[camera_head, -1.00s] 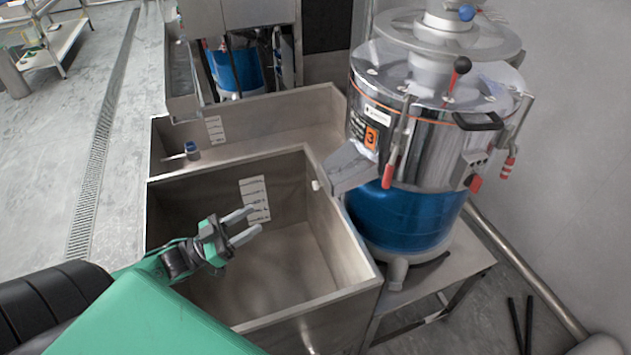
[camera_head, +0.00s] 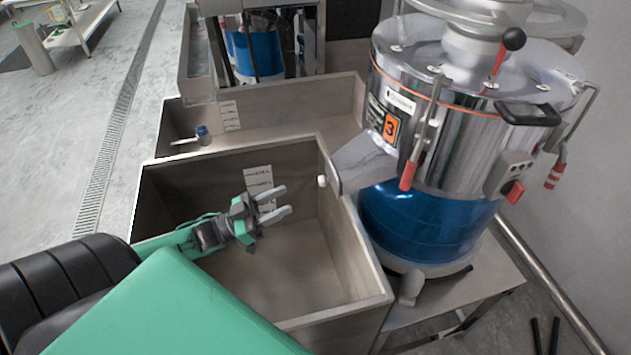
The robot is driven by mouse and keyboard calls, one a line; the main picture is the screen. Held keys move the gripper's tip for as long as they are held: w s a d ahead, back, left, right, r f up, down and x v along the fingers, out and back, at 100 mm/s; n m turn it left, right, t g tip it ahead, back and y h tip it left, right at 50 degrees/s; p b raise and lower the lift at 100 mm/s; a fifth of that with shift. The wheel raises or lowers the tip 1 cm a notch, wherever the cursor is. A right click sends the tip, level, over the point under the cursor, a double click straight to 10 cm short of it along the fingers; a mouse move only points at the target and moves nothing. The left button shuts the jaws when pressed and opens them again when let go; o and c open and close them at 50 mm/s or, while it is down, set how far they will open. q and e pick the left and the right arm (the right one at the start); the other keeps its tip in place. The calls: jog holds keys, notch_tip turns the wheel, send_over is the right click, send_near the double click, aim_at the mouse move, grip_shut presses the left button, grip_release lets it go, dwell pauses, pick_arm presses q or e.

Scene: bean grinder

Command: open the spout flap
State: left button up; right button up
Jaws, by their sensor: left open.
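The bean grinder (camera_head: 480,130) is a shiny steel drum with an orange "3" label on a blue lower body (camera_head: 425,222). Its grey metal spout (camera_head: 362,160) slopes down to the left over the rim of a steel bin. The flap cannot be told apart from the spout's end. My left gripper (camera_head: 280,203) is open and empty, its two grey fingers pointing right. It appears over the bin, to the left of the spout and lower in the picture, apart from it. My right gripper is not in view.
The open steel bin (camera_head: 352,268) stands below and left of the spout. Red-handled clamps (camera_head: 408,172) hang on the drum's side. A second basin (camera_head: 290,112) lies behind the bin. A steel stand (camera_head: 490,290) carries the grinder.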

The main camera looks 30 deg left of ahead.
pick_arm(q)
jog(key=p+x, duration=0.2)
jog(key=x, duration=0.7)
jog(key=shift+w+d, duration=0.25)
jog(key=shift+w, duration=0.05)
jog(key=c, duration=0.9)
grip_shut()
